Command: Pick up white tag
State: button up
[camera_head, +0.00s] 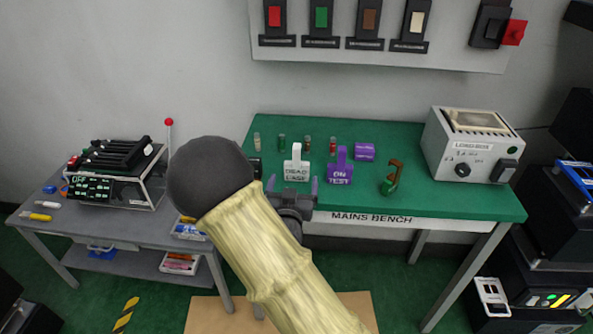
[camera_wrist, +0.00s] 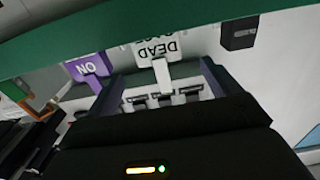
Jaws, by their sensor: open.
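The white tag (camera_head: 297,172), lettered DEAD and a second word, stands on the green bench with its narrow tab upward. My gripper (camera_head: 292,186) is at the bench's front edge, just in front of the tag, and its jaws are apart. In the wrist view the white tag (camera_wrist: 157,50) shows upside down, with its tab pointing into the gap between my two fingers (camera_wrist: 160,84). The gripper is empty; I cannot tell whether a finger touches the tag. My gripper hides the tag's lower edge in the head view.
A purple ON TEST tag (camera_head: 340,172) stands close to the right, also in the wrist view (camera_wrist: 88,66). Several small cylinders, a purple block (camera_head: 365,152) and a green-brown item (camera_head: 391,180) are on the green bench (camera_head: 440,205). A grey instrument box (camera_head: 470,148) stands at right.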

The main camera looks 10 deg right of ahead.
aim_at(296, 169)
jog(key=shift+x, duration=1.35)
jog(key=shift+f+x, duration=0.2)
jog(key=shift+x, duration=1.1)
jog(key=shift+f+x, duration=0.25)
jog(key=shift+x, duration=1.05)
jog(key=shift+s, duration=0.1)
jog(key=shift+d, duration=0.1)
jog(key=c, duration=1.1)
jog(key=shift+o, duration=0.2)
jog(key=shift+r, duration=0.15)
